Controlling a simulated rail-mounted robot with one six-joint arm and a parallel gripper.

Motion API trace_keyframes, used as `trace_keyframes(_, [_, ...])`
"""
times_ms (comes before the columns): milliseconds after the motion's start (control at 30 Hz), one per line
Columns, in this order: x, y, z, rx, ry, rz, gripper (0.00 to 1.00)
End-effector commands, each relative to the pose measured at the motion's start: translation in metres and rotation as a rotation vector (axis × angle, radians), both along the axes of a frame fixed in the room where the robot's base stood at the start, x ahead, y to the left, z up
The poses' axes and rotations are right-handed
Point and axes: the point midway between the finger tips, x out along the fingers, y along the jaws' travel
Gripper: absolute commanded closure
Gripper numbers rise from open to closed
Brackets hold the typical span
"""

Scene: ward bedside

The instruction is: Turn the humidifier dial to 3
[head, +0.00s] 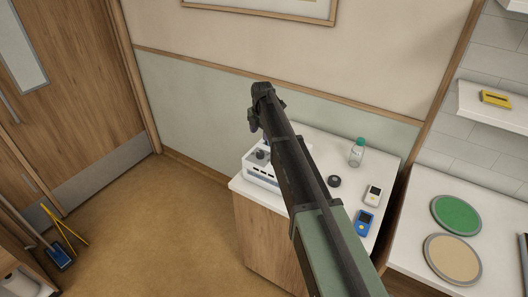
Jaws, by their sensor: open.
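The humidifier (256,174) is a white box on the left end of the bedside cabinet top in the head view. A dark round dial (261,157) shows on its upper side; its marks and pointer are too small to read. My dark arm crosses in front and hides the right part of the box. My gripper (265,142) is near the arm's far end, close above and behind the dial in the picture. It is open, but its fingertips are mostly hidden, and I cannot tell whether they touch the dial.
On the cabinet top (316,137) are a clear bottle with a green cap (357,153), a dark round knob-like thing (334,181), a white meter (373,195) and a blue device (364,222). Green (456,215) and beige (452,259) discs lie on the right counter. The wall is close behind.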

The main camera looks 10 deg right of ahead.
Motion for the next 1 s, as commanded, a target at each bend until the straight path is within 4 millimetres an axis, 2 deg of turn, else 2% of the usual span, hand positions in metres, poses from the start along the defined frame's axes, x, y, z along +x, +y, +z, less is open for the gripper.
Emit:
trace_keyframes(167, [0.001,0.001,-0.029,0.000,0.000,-0.001,0.40])
trace_keyframes(400, [0.003,0.002,-0.087,0.000,0.000,-0.002,0.40])
trace_keyframes(500, [0.003,0.003,-0.103,0.000,0.000,-0.003,0.40])
trace_keyframes(600, [0.004,0.003,-0.109,0.000,0.000,-0.003,0.40])
trace_keyframes(833, [0.004,0.003,-0.106,0.000,0.000,-0.003,0.40])
trace_keyframes(867, [0.004,0.003,-0.106,0.000,0.000,-0.003,0.41])
trace_keyframes(1000, [0.004,0.003,-0.106,0.000,0.000,-0.003,0.63])
